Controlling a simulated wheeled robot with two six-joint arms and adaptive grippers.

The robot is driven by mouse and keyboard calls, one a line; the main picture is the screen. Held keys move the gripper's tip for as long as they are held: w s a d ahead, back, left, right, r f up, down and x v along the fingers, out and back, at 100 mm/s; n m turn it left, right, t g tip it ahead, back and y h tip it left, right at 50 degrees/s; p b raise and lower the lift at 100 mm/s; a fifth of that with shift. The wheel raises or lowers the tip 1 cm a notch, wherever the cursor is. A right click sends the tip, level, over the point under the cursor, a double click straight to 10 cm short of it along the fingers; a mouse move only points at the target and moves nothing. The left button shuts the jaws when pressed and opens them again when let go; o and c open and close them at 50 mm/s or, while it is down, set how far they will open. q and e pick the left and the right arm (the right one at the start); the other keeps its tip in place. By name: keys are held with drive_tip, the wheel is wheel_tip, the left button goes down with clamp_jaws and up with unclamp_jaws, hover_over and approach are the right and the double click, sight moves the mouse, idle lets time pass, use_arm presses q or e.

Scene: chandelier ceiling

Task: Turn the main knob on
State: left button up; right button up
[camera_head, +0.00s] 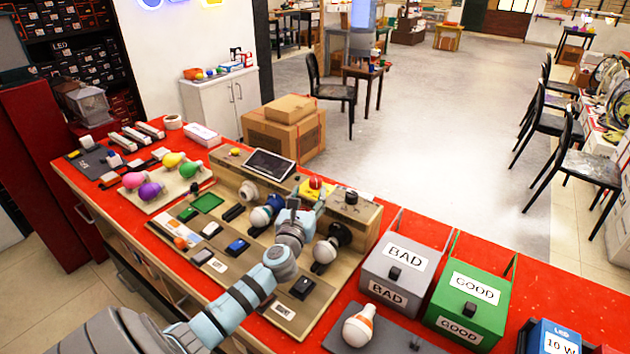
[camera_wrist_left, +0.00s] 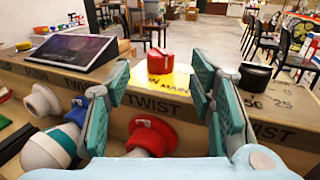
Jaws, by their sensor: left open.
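The main knob (camera_head: 315,183) is red and sits on a yellow plate on top of the wooden test bench (camera_head: 228,157). In the left wrist view the red knob (camera_wrist_left: 160,61) stands upright beyond and between my fingers, above the word "MAIN" on the yellow plate (camera_wrist_left: 168,84). My left gripper (camera_head: 300,205) reaches in from the front; its teal fingers (camera_wrist_left: 160,82) are spread wide and empty. The fingers look apart from the knob. My right gripper is in neither view.
A tablet (camera_head: 270,165) lies left of the knob and a black dial (camera_head: 351,198) stands to its right. Sockets and bulbs, such as a white and blue bulb (camera_head: 261,216), line the bench front. BAD (camera_head: 425,269) and GOOD (camera_head: 490,299) boxes stand at the right.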

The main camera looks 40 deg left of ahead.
sight(314, 184)
use_arm(q)
drive_tip(key=x, duration=0.2)
drive_tip(key=b+x, duration=0.1)
drive_tip(key=x, duration=0.4)
drive_tip(key=shift+f+b, duration=0.3)
drive_tip(key=shift+b, duration=0.05)
drive_tip(key=shift+w+a+r, duration=0.15)
drive_tip(key=shift+w+a, duration=0.1)
drive_tip(key=shift+w, duration=0.35)
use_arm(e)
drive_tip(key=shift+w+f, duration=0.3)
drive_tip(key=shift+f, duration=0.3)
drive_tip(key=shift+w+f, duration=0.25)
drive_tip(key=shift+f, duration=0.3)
use_arm(q)
clamp_jaws()
